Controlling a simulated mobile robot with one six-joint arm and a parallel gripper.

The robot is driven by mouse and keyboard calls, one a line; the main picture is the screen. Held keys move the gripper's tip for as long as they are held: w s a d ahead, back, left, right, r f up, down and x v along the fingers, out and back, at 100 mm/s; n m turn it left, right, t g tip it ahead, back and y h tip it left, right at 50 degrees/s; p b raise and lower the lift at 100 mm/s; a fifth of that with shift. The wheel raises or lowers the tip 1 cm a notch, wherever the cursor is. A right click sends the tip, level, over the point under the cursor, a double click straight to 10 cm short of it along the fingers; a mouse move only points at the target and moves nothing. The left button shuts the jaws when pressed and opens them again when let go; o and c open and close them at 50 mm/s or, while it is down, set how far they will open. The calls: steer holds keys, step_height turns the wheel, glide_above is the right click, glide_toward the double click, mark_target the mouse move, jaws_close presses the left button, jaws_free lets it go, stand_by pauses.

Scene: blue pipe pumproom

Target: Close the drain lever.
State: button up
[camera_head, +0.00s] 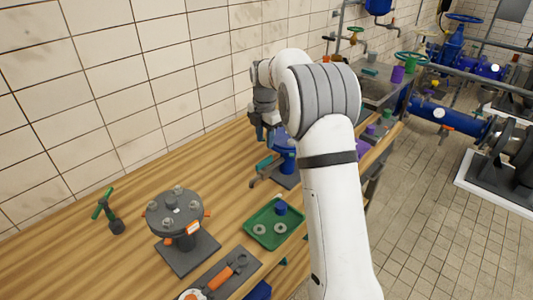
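My arm reaches over the wooden bench, and my gripper (263,133) points down at its far end, small and partly behind the arm. Whether its fingers are open or shut is too small to tell. Just below it stands a blue fitting (287,160) on a dark base plate, partly hidden by my arm. A lever with a teal grip (264,163) sticks out to the left of this fitting, below the gripper and apart from it in the picture. No label shows which lever is the drain lever; this teal one may be it.
A dark flanged fixture (175,212), a green tray (262,235) with rings and a blue piece, an orange-handled tool (228,273) and a green-handled tool (110,211) occupy the near bench. Tiled wall borders the left. Blue pipework (450,122) stands right, beyond open floor.

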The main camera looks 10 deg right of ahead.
mark_target(264, 164)
steer(key=shift+w+f+n, duration=0.6)
steer(key=shift+f, duration=0.1)
step_height(264, 164, down, 8)
steer(key=shift+r+p, duration=0.25)
steer(key=shift+p, duration=0.55)
steer(key=shift+c, duration=0.4)
steer(key=shift+r, duration=0.1)
jaws_close()
